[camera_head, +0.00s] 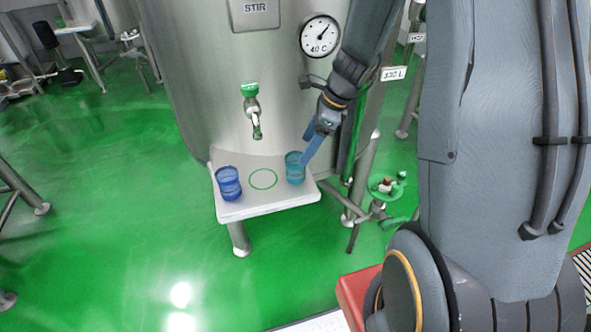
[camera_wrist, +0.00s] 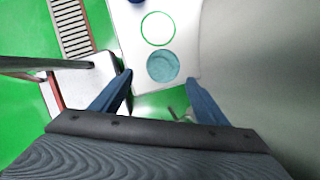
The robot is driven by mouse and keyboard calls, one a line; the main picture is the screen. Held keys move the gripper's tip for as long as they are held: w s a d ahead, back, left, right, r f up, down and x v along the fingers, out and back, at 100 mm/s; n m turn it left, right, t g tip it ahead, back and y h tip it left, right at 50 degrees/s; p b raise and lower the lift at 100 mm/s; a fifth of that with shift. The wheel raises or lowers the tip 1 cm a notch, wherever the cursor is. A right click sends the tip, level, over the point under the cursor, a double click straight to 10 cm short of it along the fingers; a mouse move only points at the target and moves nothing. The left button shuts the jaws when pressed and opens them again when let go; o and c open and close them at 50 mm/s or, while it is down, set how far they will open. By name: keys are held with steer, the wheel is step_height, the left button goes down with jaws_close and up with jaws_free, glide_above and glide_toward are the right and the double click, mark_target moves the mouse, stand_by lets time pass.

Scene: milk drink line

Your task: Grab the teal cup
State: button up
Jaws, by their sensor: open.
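The teal cup (camera_head: 294,168) stands upright on the right part of a white shelf (camera_head: 268,205) on the front of the steel tank. It also shows from above in the wrist view (camera_wrist: 163,66). My gripper (camera_head: 307,160) is at the cup's right side in the head view, its blue fingers pointing down. In the wrist view the gripper's fingers (camera_wrist: 160,82) are spread apart and empty, with the cup just beyond and between their tips. I cannot tell whether a finger touches the cup.
A blue cup (camera_head: 228,183) stands on the left of the shelf. A green ring (camera_head: 262,179) is marked between the cups, below a tap (camera_head: 252,112) with a green handle. The tank (camera_head: 200,80) rises close behind the shelf. A green valve stand (camera_head: 387,188) is to the right.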

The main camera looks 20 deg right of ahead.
mark_target(296, 160)
steer(key=shift+m, duration=0.4)
steer(key=shift+w+p+x, duration=0.15)
steer(key=shift+p+x, duration=0.2)
steer(key=shift+x, duration=1.7)
steer(key=shift+w+p+x, duration=0.1)
steer(key=shift+p+x, duration=0.25)
steer(key=shift+x, duration=1.7)
steer(key=shift+a+r, duration=0.1)
steer(key=c, duration=1.1)
steer(key=shift+r, duration=0.1)
